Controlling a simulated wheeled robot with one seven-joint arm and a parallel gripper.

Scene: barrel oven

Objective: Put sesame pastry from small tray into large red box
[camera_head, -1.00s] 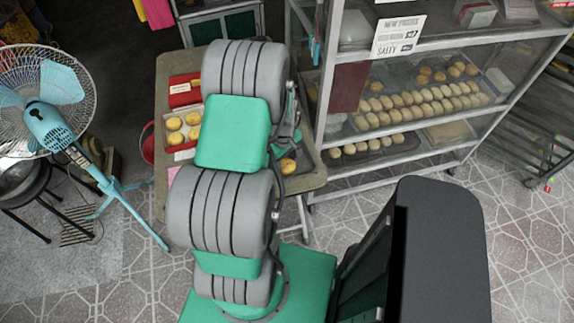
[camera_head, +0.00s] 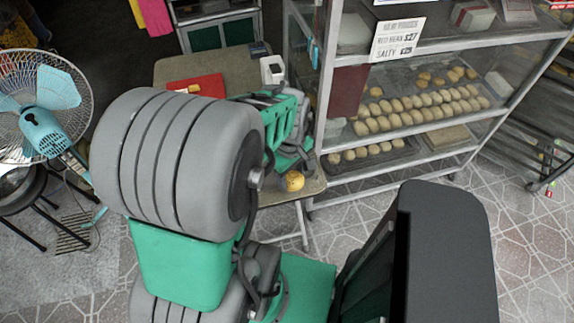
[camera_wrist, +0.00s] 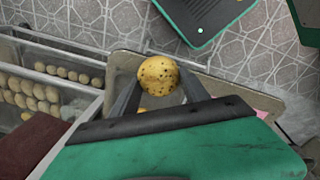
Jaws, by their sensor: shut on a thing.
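My gripper (camera_wrist: 156,92) is shut on a round yellow sesame pastry (camera_wrist: 158,76) with dark specks, held between the fingertips in the wrist view. The pastry also shows below my gripper in the head view (camera_head: 293,181), near the table's right edge. A bit of another yellow thing (camera_wrist: 142,110) shows behind the gripper body. A flat red piece (camera_head: 200,86) of a box lies on the table's left side; the rest of the box is hidden behind my arm. The small tray cannot be made out clearly.
The table (camera_head: 230,63) has a white device (camera_head: 272,69) at its back right. A glass shelf cabinet (camera_head: 420,100) with several trays of pastries stands close to the right. A blue fan (camera_head: 42,105) stands at the left. My arm hides much of the table.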

